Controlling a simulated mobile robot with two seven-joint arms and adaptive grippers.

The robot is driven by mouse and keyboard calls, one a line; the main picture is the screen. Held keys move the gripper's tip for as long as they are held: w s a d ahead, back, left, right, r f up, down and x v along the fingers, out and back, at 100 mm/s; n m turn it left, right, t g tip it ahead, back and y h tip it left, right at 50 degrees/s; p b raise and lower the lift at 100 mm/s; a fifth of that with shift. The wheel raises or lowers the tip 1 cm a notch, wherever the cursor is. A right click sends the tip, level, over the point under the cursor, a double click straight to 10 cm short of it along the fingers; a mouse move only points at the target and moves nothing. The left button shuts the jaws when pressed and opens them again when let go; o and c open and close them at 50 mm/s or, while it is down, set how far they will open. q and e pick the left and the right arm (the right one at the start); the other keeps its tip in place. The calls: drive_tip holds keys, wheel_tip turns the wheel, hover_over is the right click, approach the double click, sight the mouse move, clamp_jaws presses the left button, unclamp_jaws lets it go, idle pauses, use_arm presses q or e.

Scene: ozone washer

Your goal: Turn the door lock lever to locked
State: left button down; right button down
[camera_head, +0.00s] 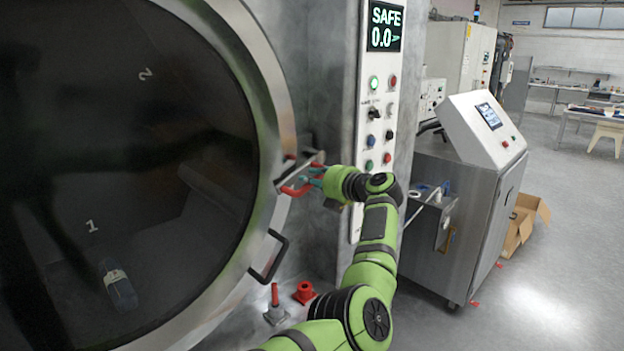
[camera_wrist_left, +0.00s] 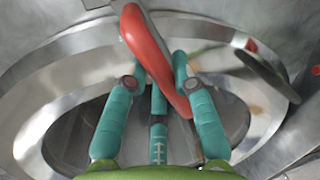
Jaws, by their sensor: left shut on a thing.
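The door lock lever (camera_head: 296,190) is a red handle on a metal bracket at the right rim of the round chamber door (camera_head: 262,75). In the left wrist view the red lever (camera_wrist_left: 146,45) runs diagonally between the teal fingers. My left gripper (camera_head: 314,178) reaches it from the right and is shut on it; in the left wrist view the fingers (camera_wrist_left: 160,70) lie on both sides of it. The door sits against its frame. My right gripper is not in view.
A black door handle (camera_head: 269,257) sits below the lever. A control panel (camera_head: 378,110) with buttons and a display reading SAFE 0.0 stands right of the door. Red fittings (camera_head: 304,292) are low by the wall. A metal cabinet (camera_head: 462,190) stands further right.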

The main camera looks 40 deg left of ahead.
use_arm(q)
drive_tip(key=shift+s+r+m+p, duration=0.15)
drive_tip(key=shift+r+m+p, duration=0.4)
drive_tip(key=shift+r+m, duration=0.25)
drive_tip(key=shift+a+g, duration=0.1)
drive_tip(key=shift+g, duration=0.3)
drive_tip(key=c, duration=1)
unclamp_jaws()
drive_tip(key=v, duration=1.2)
drive_tip(key=shift+s, duration=0.1)
